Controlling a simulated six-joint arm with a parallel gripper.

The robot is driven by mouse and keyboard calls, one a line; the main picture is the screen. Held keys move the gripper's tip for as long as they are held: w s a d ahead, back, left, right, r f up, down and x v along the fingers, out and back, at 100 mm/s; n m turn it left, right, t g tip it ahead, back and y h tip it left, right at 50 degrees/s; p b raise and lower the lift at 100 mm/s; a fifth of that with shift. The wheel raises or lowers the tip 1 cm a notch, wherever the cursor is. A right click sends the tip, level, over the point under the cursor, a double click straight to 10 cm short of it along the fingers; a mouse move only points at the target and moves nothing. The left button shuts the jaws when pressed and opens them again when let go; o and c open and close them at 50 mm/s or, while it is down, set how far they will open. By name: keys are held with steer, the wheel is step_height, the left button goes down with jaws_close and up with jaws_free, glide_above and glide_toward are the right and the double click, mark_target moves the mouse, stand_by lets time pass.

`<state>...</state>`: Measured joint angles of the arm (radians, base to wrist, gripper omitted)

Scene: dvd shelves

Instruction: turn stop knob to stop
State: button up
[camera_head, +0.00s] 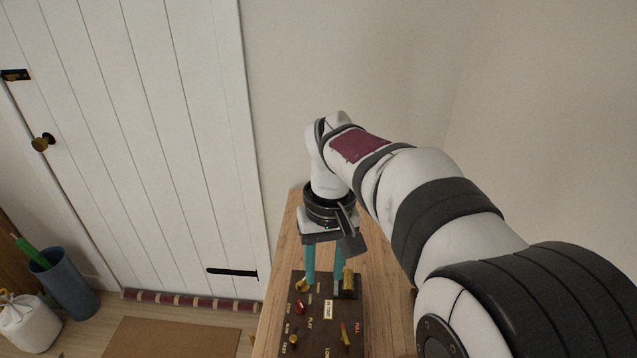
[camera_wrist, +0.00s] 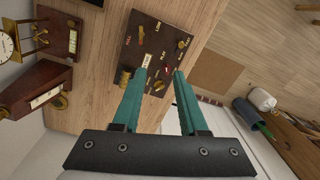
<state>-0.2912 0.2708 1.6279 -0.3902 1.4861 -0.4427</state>
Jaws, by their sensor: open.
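A dark control panel (camera_head: 320,345) with several small knobs and pale labels lies on a wooden table. It also shows in the wrist view (camera_wrist: 133,48). A brass knob (camera_head: 301,286) is at its far left corner, beside my left fingertip in the head view. A red knob (camera_head: 299,307) is just nearer.
A brass cylinder (camera_head: 348,279) stands at the panel's far right corner, close to the right finger. Brass knobs (camera_head: 293,339) and a red-and-gold lever (camera_head: 345,335) sit nearer. A white door (camera_head: 130,150) is left.

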mark_target(300, 304)
steer(key=w+a+f+n, duration=0.3)
steer(key=w+a+f, duration=0.1)
steer(key=w+a, duration=0.15)
steer(key=f, duration=1.4)
steer(key=shift+w+d+f, duration=0.15)
steer(key=shift+w+f, duration=0.05)
steer(key=shift+f, duration=0.1)
jaws_close()
